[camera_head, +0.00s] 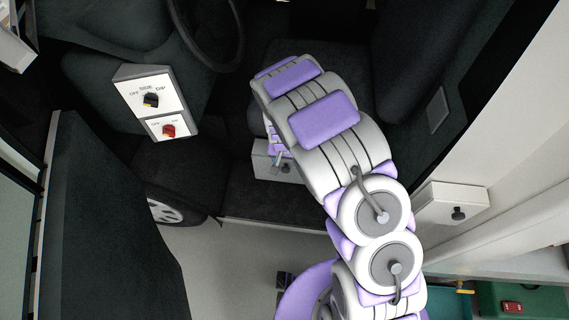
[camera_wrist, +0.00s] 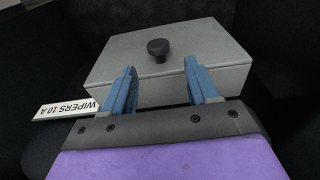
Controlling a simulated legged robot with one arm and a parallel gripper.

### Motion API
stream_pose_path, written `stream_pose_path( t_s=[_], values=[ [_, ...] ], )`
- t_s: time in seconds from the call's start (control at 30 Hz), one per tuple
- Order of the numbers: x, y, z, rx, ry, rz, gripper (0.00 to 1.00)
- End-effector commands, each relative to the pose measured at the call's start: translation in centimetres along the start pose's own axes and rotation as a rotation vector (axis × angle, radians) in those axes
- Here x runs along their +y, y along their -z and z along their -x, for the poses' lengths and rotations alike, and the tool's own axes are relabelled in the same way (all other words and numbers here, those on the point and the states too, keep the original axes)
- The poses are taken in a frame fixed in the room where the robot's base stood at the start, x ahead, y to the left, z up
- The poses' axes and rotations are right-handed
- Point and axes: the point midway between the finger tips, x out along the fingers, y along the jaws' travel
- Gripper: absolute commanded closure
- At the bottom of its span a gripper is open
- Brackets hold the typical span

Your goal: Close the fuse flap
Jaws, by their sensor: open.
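A grey box (camera_wrist: 210,58) with a black round knob (camera_wrist: 158,49) on its upper face fills the middle of the wrist view. I take this knobbed face to be the fuse flap; whether it stands ajar I cannot tell. A white tag (camera_wrist: 69,109) reading "WIPERS 10 A" sticks out to the left of the box. My gripper (camera_wrist: 160,66) is open and empty. Its two blue fingers point at the box, one on each side below the knob; contact is not clear. In the head view the box (camera_head: 263,164) shows low beside the seat, partly hidden by my arm.
A switch panel (camera_head: 151,100) with black and red knobs stands at the left. A steering wheel (camera_head: 238,48) is above. Another pale box (camera_head: 440,202) with a dark knob is on the right.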

Motion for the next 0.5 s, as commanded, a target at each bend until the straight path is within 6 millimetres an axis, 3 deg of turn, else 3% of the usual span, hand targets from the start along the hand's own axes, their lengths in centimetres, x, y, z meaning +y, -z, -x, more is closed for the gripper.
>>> stream_pose_path(
  t_s=[0.2,0.5],
  values=[
    [-0.1,0.2,4.2,0.005,0.001,0.001,0.41],
    [-0.1,0.2,8.2,0.003,0.001,0.000,0.41]
  ],
)
